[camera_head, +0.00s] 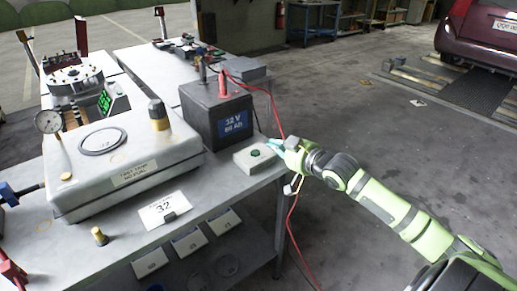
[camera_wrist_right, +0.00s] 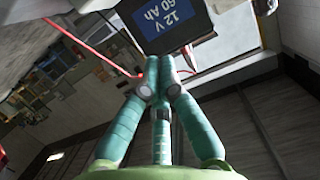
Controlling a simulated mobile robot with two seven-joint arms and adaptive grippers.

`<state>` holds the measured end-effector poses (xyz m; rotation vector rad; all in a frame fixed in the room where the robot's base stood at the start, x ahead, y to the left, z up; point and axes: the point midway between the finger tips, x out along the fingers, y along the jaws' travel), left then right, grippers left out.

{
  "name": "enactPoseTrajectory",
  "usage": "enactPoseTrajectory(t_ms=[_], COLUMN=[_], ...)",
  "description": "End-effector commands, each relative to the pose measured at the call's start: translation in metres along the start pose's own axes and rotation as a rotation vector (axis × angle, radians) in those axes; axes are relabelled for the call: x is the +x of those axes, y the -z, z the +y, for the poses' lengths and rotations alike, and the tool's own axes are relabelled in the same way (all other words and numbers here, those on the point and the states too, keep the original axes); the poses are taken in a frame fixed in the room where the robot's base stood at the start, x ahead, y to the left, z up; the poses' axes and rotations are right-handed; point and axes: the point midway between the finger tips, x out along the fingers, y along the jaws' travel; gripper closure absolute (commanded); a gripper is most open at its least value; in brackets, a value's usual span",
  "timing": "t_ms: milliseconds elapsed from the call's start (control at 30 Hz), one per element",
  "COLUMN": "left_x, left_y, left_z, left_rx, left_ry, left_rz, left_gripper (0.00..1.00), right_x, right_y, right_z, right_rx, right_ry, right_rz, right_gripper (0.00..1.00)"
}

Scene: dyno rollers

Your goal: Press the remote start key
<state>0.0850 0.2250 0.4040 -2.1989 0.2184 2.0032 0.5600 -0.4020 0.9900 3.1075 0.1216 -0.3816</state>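A small white box with a round green button (camera_head: 254,154) lies on the right edge of the grey workbench, in front of the black battery (camera_head: 218,113). I take this to be the remote start key. My right gripper (camera_head: 275,145) is just right of the box, its teal fingertips close to the box's right side. Whether they touch it I cannot tell. In the right wrist view the fingers of my right gripper (camera_wrist_right: 165,70) converge to a point with nothing seen between them. The battery (camera_wrist_right: 165,22) shows upside down beyond them. My left gripper is not in view.
A red cable (camera_head: 291,225) hangs off the right edge near my gripper. Floor to the right is open.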

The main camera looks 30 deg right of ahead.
Motion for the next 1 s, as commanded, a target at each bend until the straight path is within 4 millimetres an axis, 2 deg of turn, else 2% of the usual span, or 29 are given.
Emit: enactPoseTrajectory(t_ms=[500,600,700,1000], left_x=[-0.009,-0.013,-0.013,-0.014], left_y=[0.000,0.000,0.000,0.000], left_z=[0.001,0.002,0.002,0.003], left_rx=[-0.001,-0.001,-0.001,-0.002], left_ry=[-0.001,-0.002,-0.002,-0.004], left_rz=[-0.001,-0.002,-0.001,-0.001], left_gripper=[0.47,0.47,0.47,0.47], right_x=[0.082,0.085,0.088,0.090], right_y=[0.003,-0.018,-0.028,-0.039], right_z=[0.000,-0.001,0.000,0.000], right_rx=[0.001,0.001,0.000,-0.001], right_ry=[-0.001,0.000,-0.001,0.000], right_rz=[0.003,-0.006,-0.002,0.000], right_gripper=[1.00,1.00,1.00,1.00])
